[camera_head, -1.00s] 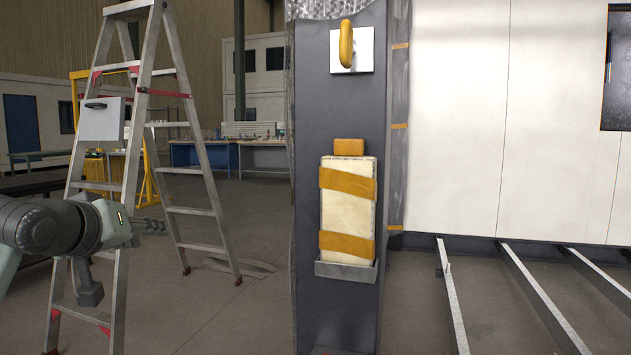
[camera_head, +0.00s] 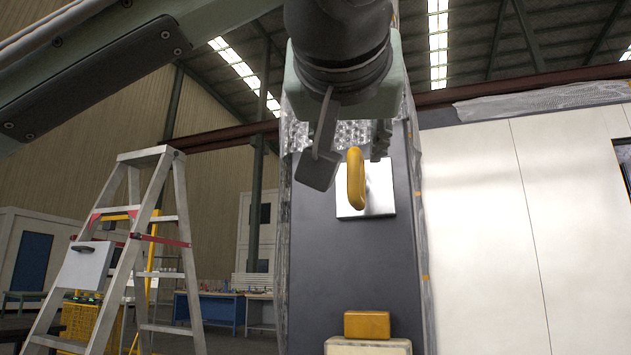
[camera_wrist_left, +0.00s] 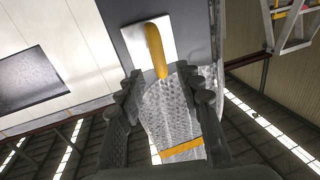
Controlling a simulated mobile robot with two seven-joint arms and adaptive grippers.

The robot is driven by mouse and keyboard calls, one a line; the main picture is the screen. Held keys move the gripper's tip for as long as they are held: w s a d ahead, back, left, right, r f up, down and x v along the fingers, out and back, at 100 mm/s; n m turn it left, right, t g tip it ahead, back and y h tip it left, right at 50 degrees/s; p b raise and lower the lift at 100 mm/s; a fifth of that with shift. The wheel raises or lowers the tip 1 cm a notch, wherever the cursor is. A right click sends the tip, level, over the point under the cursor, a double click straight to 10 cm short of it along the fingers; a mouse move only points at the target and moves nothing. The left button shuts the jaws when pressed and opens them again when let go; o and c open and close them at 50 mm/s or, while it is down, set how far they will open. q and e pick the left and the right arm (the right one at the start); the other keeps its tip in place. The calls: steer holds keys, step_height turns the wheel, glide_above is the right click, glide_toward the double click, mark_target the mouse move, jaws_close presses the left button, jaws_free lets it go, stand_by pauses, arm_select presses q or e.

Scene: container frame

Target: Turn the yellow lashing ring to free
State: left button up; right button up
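The yellow lashing ring (camera_head: 356,180) stands out edge-on from a light square plate (camera_head: 379,190) on the dark grey post (camera_head: 310,245). It looks upright in the head view. My left gripper (camera_head: 350,150) is at the ring's upper end, with its arm coming in from above. In the left wrist view the gripper (camera_wrist_left: 163,95) is open, one finger on each side, with the near end of the ring (camera_wrist_left: 155,50) between or just ahead of the fingertips. I cannot tell whether they touch it. My right gripper is not in view.
Below the ring, a yellow block (camera_head: 367,324) sits above a cream-coloured pack (camera_head: 365,347) on the post. Translucent wrapping (camera_wrist_left: 172,110) hangs on the post near the gripper. A stepladder (camera_head: 130,240) stands to the left, and a white panel wall (camera_head: 520,200) is at right.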

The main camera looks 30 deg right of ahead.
mark_target(351, 161)
arm_select(q)
steer(key=p+x, duration=0.1)
steer(key=x, duration=0.5)
steer(key=shift+w, duration=0.1)
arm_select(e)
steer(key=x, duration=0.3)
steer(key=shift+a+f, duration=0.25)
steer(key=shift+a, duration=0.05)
arm_select(q)
steer(key=shift+c, duration=0.5)
steer(key=c, duration=0.7)
jaws_close()
